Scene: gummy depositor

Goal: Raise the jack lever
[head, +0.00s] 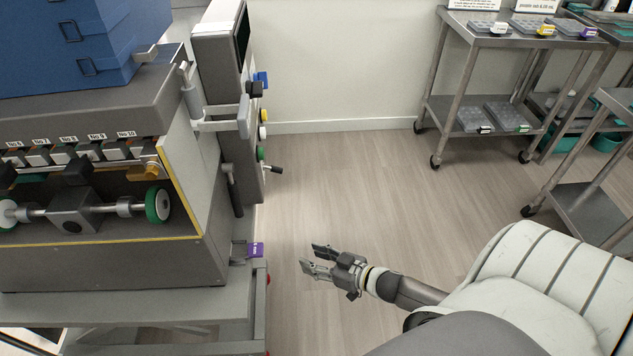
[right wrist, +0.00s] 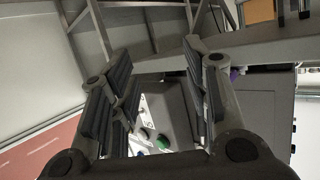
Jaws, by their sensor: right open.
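A short lever with a purple end (head: 256,249) sticks out at the lower right corner of the grey depositor machine (head: 120,268). A dark bar (head: 234,192) hangs on the machine's right side above it. Neither carries a label I can read, so I cannot tell for sure which is the jack lever. My right gripper (head: 308,257) is open and empty, over the floor to the right of the purple end and apart from it. In the right wrist view its spread fingers (right wrist: 158,65) hold nothing, and a small purple patch (right wrist: 235,73) shows beyond the right finger. My left gripper is out of view.
A tall control panel (head: 226,60) with coloured knobs and a black handle (head: 274,169) stands right of the machine. Steel carts (head: 480,65) with trays stand at the back right. The wood floor (head: 350,180) between is clear.

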